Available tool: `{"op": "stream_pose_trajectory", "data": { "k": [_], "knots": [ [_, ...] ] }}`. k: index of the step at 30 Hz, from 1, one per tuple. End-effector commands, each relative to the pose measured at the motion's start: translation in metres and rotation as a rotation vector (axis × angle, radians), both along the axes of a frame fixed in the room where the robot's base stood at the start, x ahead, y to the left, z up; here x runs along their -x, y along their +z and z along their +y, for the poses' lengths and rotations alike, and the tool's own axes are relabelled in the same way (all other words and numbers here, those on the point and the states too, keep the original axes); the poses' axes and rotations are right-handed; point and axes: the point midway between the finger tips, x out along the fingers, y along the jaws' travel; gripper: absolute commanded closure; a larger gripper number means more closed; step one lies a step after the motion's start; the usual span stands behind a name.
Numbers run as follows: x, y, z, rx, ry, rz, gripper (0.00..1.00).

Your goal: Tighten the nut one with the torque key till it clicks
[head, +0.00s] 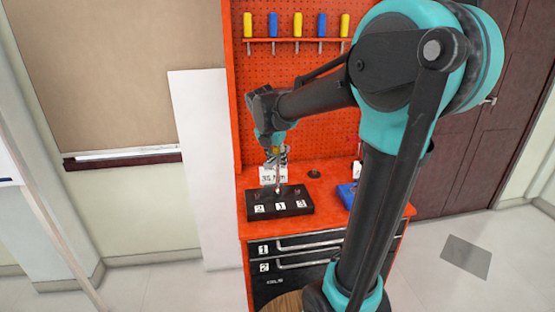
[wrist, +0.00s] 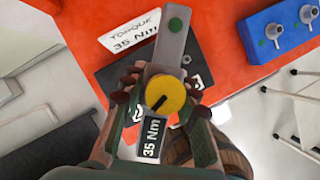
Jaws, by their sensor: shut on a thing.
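My gripper (head: 277,156) is shut on the torque key (wrist: 173,42). In the wrist view my gripper's fingers (wrist: 160,90) close on both sides of the key, around a yellow dial (wrist: 165,94). The key's display reads 35 Nm, and a green dot shows on its grey bar. In the head view the key (head: 277,181) hangs down over the middle of the black block (head: 293,208), above the label 1. Nut one is hidden or too small to tell, so I cannot see whether the key sits on it. Labels 2 and 3 flank the middle one.
A card (wrist: 133,32) reading torque 35 Nm stands behind the block. A blue box (wrist: 281,35) with knobs lies to the right on the orange bench (head: 330,172). Yellow and blue handles (head: 297,25) line the rack above. Drawers 1 and 2 are below.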

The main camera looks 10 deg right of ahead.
Motion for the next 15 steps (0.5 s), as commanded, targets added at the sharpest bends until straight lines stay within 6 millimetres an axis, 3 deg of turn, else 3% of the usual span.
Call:
{"op": "stream_pose_trajectory", "data": {
  "k": [15],
  "knots": [
    [-0.0012, 0.0001, 0.0006, 0.001, -0.655, 0.001, 1.0]
  ]
}}
